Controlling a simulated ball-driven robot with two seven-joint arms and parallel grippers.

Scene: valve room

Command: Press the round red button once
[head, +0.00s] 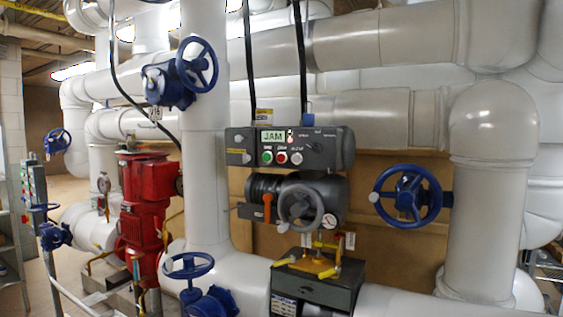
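The round red button (282,157) sits on the front of a dark grey control box (340,149) in the middle of the head view. A green button (267,157) is just left of it and a pale button (297,158) just right of it. Above the buttons a lit display (272,136) reads JAM. A black knob (314,147) is to the right. Nothing covers the red button. Neither of my grippers is in view.
Below the box are a grey handwheel (302,207), an orange lever (267,207) and a gauge (330,221). A blue handwheel (411,196) stands to the right. A thick white pipe (205,130) and a red pump (146,205) are on the left.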

